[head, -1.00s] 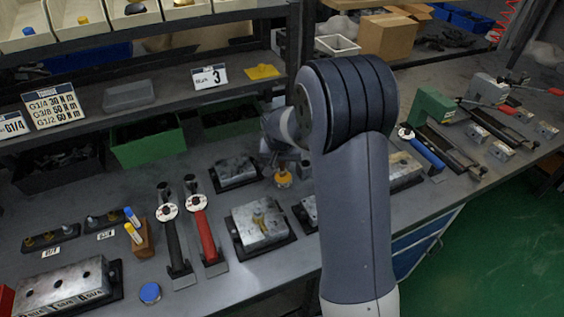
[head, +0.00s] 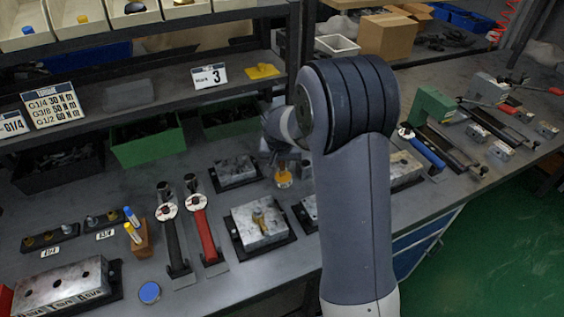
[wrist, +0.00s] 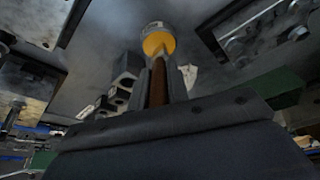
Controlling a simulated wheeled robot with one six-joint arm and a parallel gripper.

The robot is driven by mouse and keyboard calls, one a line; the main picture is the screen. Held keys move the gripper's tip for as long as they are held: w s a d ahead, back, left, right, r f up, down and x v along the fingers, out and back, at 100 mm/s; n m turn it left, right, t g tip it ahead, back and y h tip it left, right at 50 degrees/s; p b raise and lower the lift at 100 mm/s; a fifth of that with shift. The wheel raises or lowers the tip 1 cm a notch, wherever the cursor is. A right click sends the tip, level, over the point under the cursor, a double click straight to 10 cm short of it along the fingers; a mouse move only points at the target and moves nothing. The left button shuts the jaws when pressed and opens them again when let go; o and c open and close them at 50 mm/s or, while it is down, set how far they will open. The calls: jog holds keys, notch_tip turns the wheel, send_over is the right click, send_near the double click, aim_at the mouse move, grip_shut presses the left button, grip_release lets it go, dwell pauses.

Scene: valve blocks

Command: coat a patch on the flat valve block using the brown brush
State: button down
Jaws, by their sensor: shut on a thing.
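My gripper (wrist: 160,82) is shut on the brown brush (wrist: 158,88), whose brown handle shows between the fingers in the wrist view. A small pot with yellow-orange contents (wrist: 158,42) lies straight beyond the brush; it also shows in the head view (head: 283,176) just below my wrist. The brush tip is hidden, so I cannot tell whether it is in the pot. A flat-topped grey metal block (head: 236,171) lies left of the pot on a dark base. Another block (head: 250,236) has a brass fitting on top. I cannot tell surely which one is the flat valve block.
Black (head: 173,240) and red (head: 206,235) handled wrenches stand left of the blocks. A long block with holes (head: 62,287) and a blue-lidded tin (head: 149,292) are at front left. A shelf (head: 180,85) overhangs the back. My arm hides part of the bench.

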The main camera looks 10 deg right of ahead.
dwell(0.6)
jog(key=shift+r+p, duration=2.15)
jog(key=shift+r, duration=1.35)
